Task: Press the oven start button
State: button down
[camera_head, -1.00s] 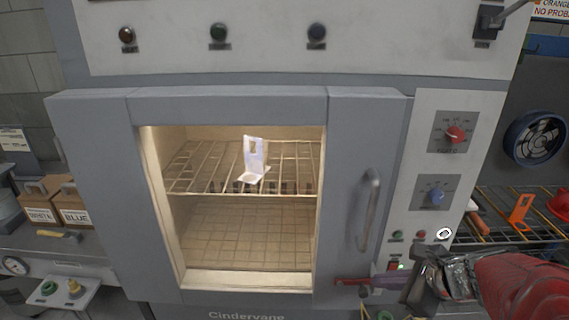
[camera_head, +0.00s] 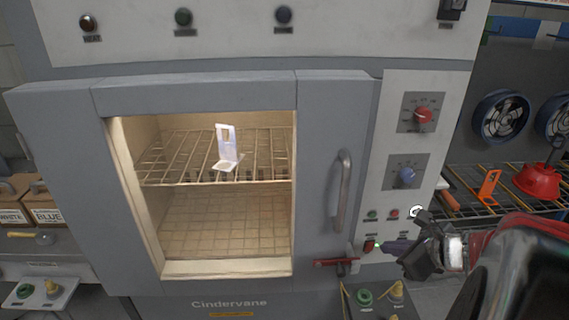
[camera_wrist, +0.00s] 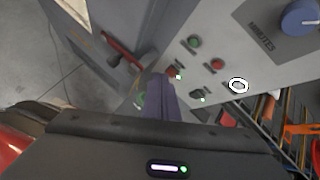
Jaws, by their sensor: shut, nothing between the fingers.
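The grey oven (camera_head: 60,130) fills the middle of the head view, its door shut and its lit inside showing through the window. Its right control panel (camera_head: 430,150) carries a green button (camera_head: 372,214) and a red button (camera_head: 394,213), whose labels are too small to read. A red switch (camera_head: 369,245) sits below the green button. My gripper (camera_head: 388,247) is shut and empty, its tip just right of the red switch; contact cannot be told. In the wrist view the fingers (camera_wrist: 161,85) point at the panel, below the green button (camera_wrist: 194,41) and red button (camera_wrist: 217,64).
A white ring (camera_head: 417,212) shows right of the buttons. A red dial (camera_head: 423,116) and blue dial (camera_head: 407,177) are above. The door handle (camera_head: 343,190) and a red-handled latch (camera_head: 335,262) stand out left of my gripper. A wire rack (camera_head: 470,185) is at right.

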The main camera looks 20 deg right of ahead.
jog(key=w+d, duration=0.2)
jog(key=w, duration=0.5)
jog(key=shift+w, duration=0.25)
jog(key=shift+d, duration=0.1)
dwell(1.9)
jog(key=shift+w+d, duration=0.1)
jog(key=shift+w, duration=0.35)
jog(key=shift+w+d, duration=0.1)
jog(key=shift+w, duration=0.25)
dwell(0.7)
jog(key=shift+s, duration=0.1)
jog(key=shift+s+a, duration=0.25)
jog(key=shift+s, duration=0.45)
dwell(0.3)
jog(key=shift+s+a, duration=0.25)
jog(key=shift+s, duration=0.55)
jog(key=shift+s+a, duration=0.2)
jog(key=shift+s, duration=0.6)
jog(key=shift+s+a, duration=0.25)
jog(key=shift+s, duration=0.55)
